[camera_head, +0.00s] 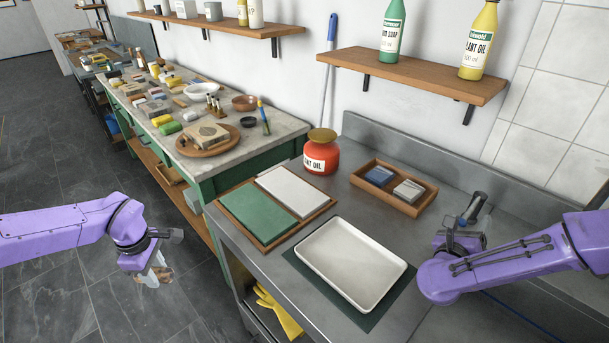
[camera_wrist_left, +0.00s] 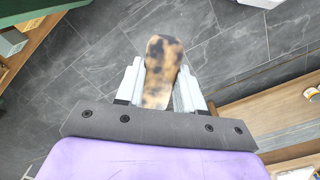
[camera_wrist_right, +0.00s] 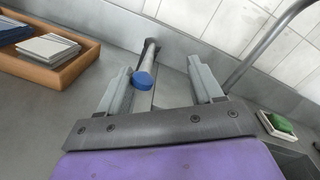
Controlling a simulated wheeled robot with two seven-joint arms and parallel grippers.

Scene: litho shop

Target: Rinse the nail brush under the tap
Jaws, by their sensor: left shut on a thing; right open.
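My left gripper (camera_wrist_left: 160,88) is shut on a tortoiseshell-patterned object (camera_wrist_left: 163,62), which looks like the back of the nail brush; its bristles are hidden. In the head view the left gripper (camera_head: 155,274) hangs over the floor, left of the steel counter. My right gripper (camera_wrist_right: 165,85) is open, with a blue-capped lever (camera_wrist_right: 143,80) of the tap between its fingers as seen from the wrist; I cannot tell whether they touch. A grey curved pipe (camera_wrist_right: 262,48), which looks like the tap's spout, rises at the right. The right gripper (camera_head: 466,222) is at the counter's back right.
A white tray (camera_head: 352,262), a wooden box (camera_head: 408,207) and a red-orange jar (camera_head: 321,158) stand on the steel counter (camera_head: 350,212). Green soap (camera_wrist_right: 281,123) and a dark basin edge (camera_wrist_right: 292,152) show at lower right. A crowded green workbench (camera_head: 255,165) stands further left.

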